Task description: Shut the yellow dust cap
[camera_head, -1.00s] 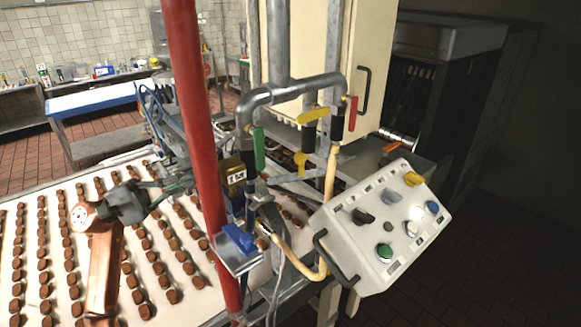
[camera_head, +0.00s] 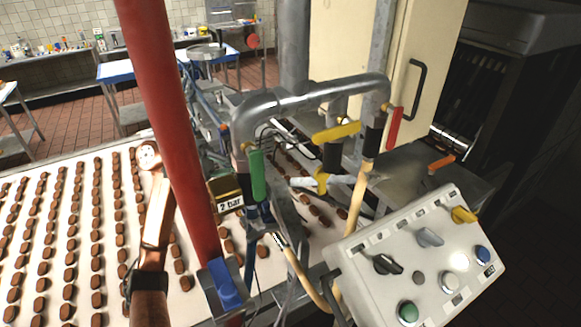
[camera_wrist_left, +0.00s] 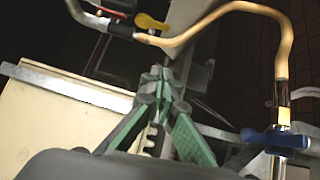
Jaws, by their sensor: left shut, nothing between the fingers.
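A small yellow piece (camera_head: 322,181), which appears to be the dust cap, sits under the middle pipe outlet, below a yellow valve handle (camera_head: 336,132). I cannot tell how far it stands open. My left arm (camera_head: 158,215) rises from the bottom left and passes behind the red post; its gripper cannot be made out in the head view. In the left wrist view my left gripper (camera_wrist_left: 160,74) has its green-padded fingers together, empty. Beyond its tips is a yellow lever-like part (camera_wrist_left: 152,22); I cannot tell whether it is the cap. My right gripper is not seen.
The red post (camera_head: 172,130) stands between my left arm and the pipes. A green handle (camera_head: 257,175), a red handle (camera_head: 394,128) and a tan hose (camera_head: 358,200) crowd the pipework. A control box (camera_head: 400,250) stands at right. Chocolates cover the belt (camera_head: 130,240).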

